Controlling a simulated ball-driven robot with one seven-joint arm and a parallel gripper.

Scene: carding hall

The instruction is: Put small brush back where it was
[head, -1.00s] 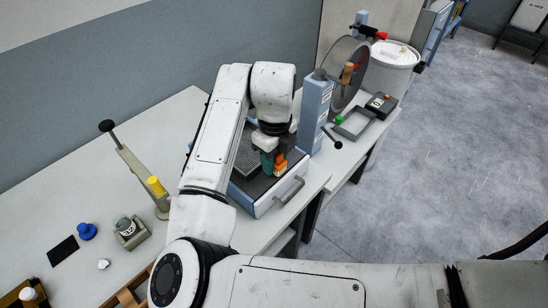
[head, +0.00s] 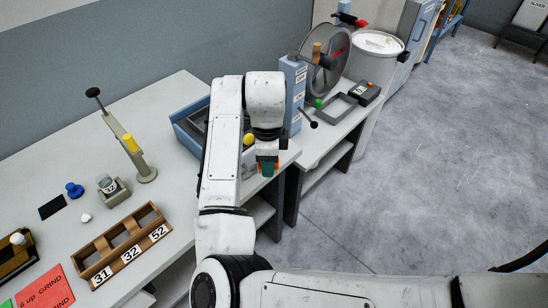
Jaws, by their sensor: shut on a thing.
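My gripper (head: 267,163) hangs past the front edge of the bench, right of the blue-sided box. It is shut on a small teal thing (head: 268,171), which I take to be the small brush. Only its lower part shows below the jaws, so its bristles and full shape cannot be made out. The blue-sided box (head: 188,142) stands on the bench, mostly hidden behind my arm. A yellow knob (head: 249,139) shows beside my arm.
A wooden rack (head: 128,244) labelled 31, 32 and 52 stands at front left. Right of my gripper are a blue post (head: 293,95), a wheel (head: 325,75) and a grey tray (head: 334,109). The floor at right is clear.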

